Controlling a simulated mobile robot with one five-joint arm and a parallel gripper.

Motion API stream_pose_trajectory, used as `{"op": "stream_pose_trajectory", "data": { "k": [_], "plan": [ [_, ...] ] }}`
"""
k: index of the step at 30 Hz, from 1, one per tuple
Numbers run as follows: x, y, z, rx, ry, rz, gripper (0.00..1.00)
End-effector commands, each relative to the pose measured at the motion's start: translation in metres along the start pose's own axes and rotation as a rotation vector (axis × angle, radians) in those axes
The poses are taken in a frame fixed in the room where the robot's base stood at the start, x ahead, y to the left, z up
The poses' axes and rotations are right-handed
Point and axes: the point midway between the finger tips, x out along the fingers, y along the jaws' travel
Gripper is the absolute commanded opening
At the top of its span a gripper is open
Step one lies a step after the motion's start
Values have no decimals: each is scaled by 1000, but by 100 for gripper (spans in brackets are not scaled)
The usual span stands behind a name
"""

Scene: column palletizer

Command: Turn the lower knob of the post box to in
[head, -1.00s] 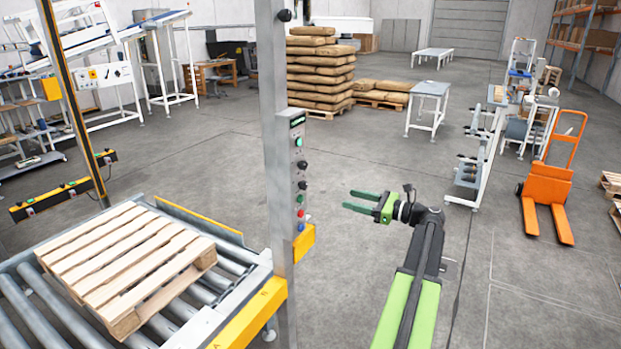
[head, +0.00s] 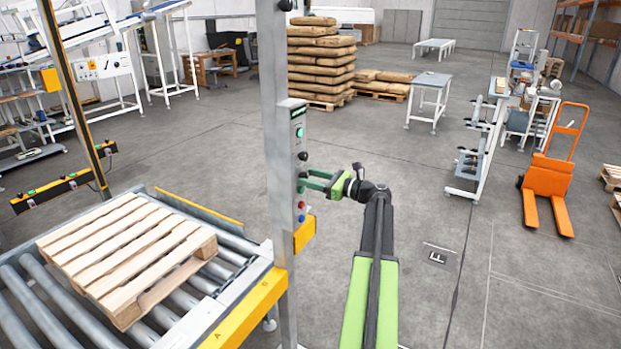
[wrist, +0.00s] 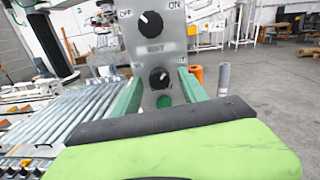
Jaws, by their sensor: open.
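The post box (head: 299,150) is a narrow grey panel on the upright post. In the wrist view its upper knob (wrist: 150,24) is black with a white mark pointing up-left, towards OFF. The lower knob (wrist: 159,78) is black, and its white mark points up-right. Its side labels are too blurred to read. My gripper (head: 304,181) is open at the panel, with its green fingers on either side of the lower knob in the wrist view (wrist: 160,76). I cannot tell if they touch it. In the head view the fingers largely hide this knob.
A green button (head: 299,132) is above the knobs; red (head: 301,205) and blue (head: 301,218) buttons are below. A roller conveyor (head: 30,300) with a wooden pallet (head: 125,255) stands left of the post. An orange pallet truck (head: 548,180) is far right.

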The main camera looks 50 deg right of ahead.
Motion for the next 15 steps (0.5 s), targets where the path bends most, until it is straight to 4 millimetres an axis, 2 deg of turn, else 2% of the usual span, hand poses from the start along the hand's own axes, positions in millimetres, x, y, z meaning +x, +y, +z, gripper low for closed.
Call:
{"op": "stream_pose_trajectory", "data": {
  "k": [3, 11, 15],
  "plan": [
    [8, 0, 0, 0, 0, 1, 51],
    [8, 0, 0, 0, 0, 0, 51],
    [8, 0, 0, 0, 0, 0, 32]
  ]
}}
